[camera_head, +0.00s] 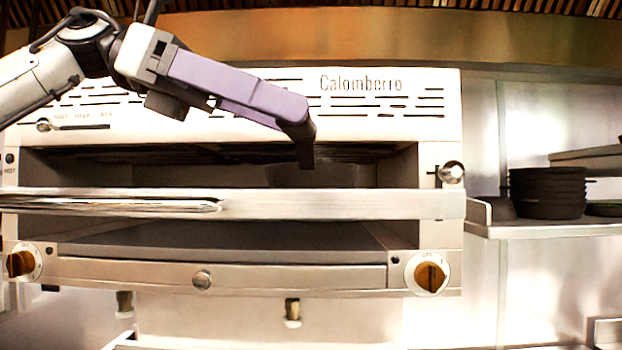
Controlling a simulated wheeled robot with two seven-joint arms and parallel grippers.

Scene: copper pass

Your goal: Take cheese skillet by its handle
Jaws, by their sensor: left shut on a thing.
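My left gripper (306,162) comes in from the upper left, its fingers pointing down into the opening of the salamander grill (437,190) marked "Calomberro". It is shut on the cheese skillet (343,176), a dark round-sided pan inside the opening, just behind and beside the fingertips. The handle is hidden by the fingers, and the pan's contents cannot be seen. The front rail hides the pan's lower part. My right gripper is not in view.
A metal rail (340,204) crosses the grill's front below the fingers. A stack of dark pans (548,193) stands on a steel shelf (560,231) at the right. Brown knobs, one at the right (430,276), sit on the lower front. The grill's top edge of the opening is close above the fingertips.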

